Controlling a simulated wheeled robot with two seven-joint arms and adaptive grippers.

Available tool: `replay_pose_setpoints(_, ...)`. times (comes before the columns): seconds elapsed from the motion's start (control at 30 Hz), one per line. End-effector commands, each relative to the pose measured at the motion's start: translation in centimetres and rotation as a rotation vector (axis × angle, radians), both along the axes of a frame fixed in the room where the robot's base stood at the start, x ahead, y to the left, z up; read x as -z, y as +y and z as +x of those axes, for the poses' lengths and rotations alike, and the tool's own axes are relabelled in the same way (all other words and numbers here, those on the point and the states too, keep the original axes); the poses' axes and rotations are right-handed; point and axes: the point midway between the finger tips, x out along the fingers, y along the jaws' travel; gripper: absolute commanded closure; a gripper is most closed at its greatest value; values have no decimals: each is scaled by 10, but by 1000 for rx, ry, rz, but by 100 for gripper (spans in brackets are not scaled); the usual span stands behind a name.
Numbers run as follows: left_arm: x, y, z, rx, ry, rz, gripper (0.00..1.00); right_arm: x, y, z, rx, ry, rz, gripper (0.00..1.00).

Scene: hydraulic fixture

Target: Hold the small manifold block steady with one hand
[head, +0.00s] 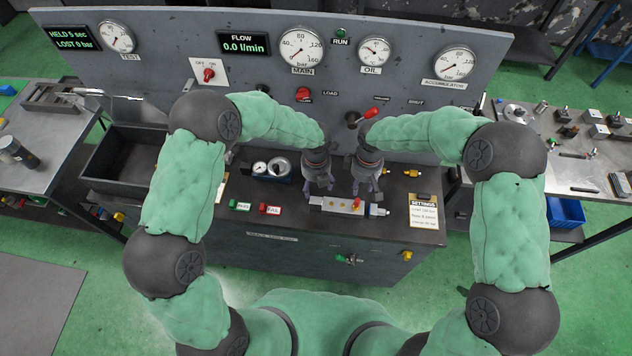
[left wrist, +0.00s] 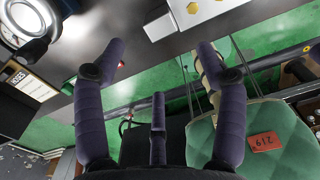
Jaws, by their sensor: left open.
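The small manifold block (head: 332,205) is a pale metal block with yellow fittings, lying on the dark bench top below both grippers. A red knob (head: 357,203) sits at its right part. In the left wrist view, the block (left wrist: 165,22) shows partly at the top edge, beyond the fingertips. My left gripper (head: 318,188) is open above the block's left part; its spread, empty fingers fill the left wrist view (left wrist: 162,48). My right gripper (head: 366,189) hangs above the block's right part, its small fingers seeming apart with nothing seen between them.
Behind stands a grey panel (head: 240,45) with gauges, a red switch and red levers. A small gauge unit (head: 272,168) stands left of the grippers. PASS (head: 240,205) and FAIL (head: 270,209) buttons lie nearer, and a SETTINGS card (head: 424,213) lies right. A dark bin (head: 115,165) is at left.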

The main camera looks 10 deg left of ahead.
Motion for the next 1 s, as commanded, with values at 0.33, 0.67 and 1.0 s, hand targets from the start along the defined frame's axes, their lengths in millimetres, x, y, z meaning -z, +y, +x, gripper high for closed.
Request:
replay_pose_setpoints(0.33, 56, 0, -1, -3, 4, -1, 28, 0, 0, 0, 0, 0, 0, 61)
replay_pose_setpoints(0.67, 94, 0, -1, -4, 2, -1, 28, 0, 0, 0, 0, 0, 0, 61)
replay_pose_setpoints(1.0, 100, 0, -1, -4, 1, -1, 28, 0, 0, 0, 0, 0, 0, 61)
